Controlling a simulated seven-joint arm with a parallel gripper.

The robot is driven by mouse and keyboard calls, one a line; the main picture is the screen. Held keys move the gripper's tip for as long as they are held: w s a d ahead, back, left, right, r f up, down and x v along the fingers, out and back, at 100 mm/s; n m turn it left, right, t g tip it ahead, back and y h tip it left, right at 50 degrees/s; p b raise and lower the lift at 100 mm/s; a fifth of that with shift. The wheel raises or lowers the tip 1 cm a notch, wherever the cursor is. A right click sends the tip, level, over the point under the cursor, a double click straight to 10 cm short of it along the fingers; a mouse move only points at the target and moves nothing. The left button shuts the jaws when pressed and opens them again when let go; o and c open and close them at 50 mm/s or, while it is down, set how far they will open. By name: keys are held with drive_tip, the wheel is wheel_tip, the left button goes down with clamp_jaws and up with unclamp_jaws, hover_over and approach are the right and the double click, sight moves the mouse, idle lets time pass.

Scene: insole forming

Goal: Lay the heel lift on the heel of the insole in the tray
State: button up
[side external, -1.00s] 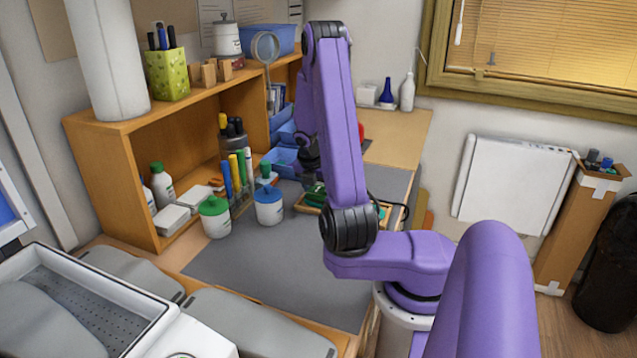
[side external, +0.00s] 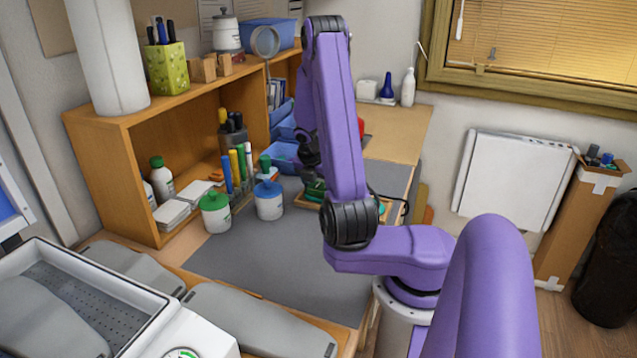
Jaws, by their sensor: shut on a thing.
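My gripper (side external: 311,168) is mostly hidden behind my purple forearm; only dark parts show at its left edge. It is low over the far part of the grey mat, by the tray. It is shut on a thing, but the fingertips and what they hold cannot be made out. The tray (side external: 303,203) is a shallow wood-coloured one, largely covered by my arm. Green shapes show at its left and right ends, beside my arm. I cannot tell the insole or its heel apart there, and I cannot identify the heel lift.
A green-lidded jar (side external: 215,214) and a blue-lidded jar (side external: 269,201) stand left of the tray, near upright markers (side external: 237,168). A wooden shelf (side external: 135,150) and blue bins (side external: 284,153) border the mat. The near grey mat (side external: 270,260) is clear.

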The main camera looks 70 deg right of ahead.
sight(318, 187)
idle(0.3)
drive_tip(key=o, duration=1.3)
drive_tip(key=shift+r, duration=3.95)
drive_tip(key=shift+w, duration=0.1)
